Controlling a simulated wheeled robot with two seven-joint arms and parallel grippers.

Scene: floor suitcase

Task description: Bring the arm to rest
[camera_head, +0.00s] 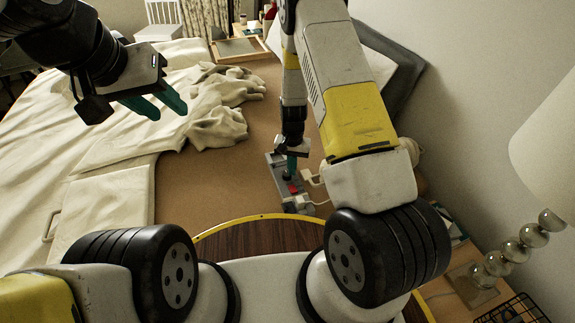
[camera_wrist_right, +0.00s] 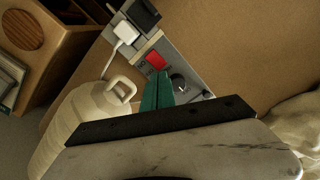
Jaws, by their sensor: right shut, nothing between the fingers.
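My right gripper (camera_head: 291,165) reaches down in the middle of the head view, with its teal fingers over a grey panel (camera_head: 275,161). In the right wrist view its fingers (camera_wrist_right: 157,92) are together with nothing between them. They point at the panel, close to a red switch (camera_wrist_right: 156,60) and a dark round knob (camera_wrist_right: 178,83). I cannot tell whether they touch it. My left gripper (camera_head: 166,104) is raised at the upper left, above the pale bedding. Its two teal fingers are apart and empty.
A white plug (camera_wrist_right: 126,33) with a cable sits on the panel. A pale jug with a handle (camera_wrist_right: 88,118) stands close by. Rumpled bedding (camera_head: 110,190) covers the left side. A lamp with silver balls (camera_head: 515,252) stands at the right, near the wall.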

